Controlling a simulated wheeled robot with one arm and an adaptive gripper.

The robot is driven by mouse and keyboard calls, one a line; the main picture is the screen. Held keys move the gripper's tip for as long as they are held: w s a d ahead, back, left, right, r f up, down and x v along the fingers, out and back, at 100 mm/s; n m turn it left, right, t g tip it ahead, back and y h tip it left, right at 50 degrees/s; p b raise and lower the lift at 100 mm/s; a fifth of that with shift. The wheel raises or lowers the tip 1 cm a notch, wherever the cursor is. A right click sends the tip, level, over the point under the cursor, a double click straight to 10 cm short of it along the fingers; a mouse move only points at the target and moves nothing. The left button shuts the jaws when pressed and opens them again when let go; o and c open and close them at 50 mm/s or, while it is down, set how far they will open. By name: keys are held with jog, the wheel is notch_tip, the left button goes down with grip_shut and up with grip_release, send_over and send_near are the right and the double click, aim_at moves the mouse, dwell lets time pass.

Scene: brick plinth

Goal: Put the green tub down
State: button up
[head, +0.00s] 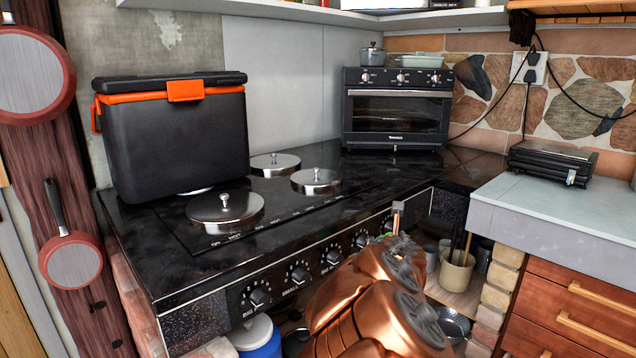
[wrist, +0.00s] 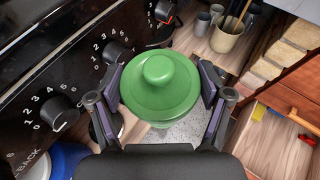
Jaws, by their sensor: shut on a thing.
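The green tub (wrist: 160,108) shows in the wrist view from above, with a round green lid and a knob on top. My gripper (wrist: 161,88) is shut on it, one finger on its left side and one on its right. The tub is held in front of the stove's knob panel, above a pale speckled surface. Its lower part is hidden under its wide lid. In the head view my copper-coloured arm covers most of the gripper and tub.
The black stove top (head: 330,205) carries a black-and-orange cooler (head: 175,150), several round metal covers and a toaster oven (head: 397,115). Its front right part is clear. A pale counter (head: 570,205) at right holds a black grill (head: 552,163). A utensil pot (head: 457,272) stands in the low nook.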

jog(key=w+r+n+y+p, duration=0.1)
jog(key=w+r+p, duration=0.1)
jog(key=r+p, duration=0.9)
jog(key=w+r+n+y+p, duration=0.1)
jog(key=w+r+p, duration=0.2)
jog(key=r+p, duration=0.7)
notch_tip(320, 180, up, 2)
jog(key=shift+w+d+r+y+p, duration=0.1)
jog(key=shift+w+d+y+p, duration=0.15)
jog(key=shift+y+p, duration=0.1)
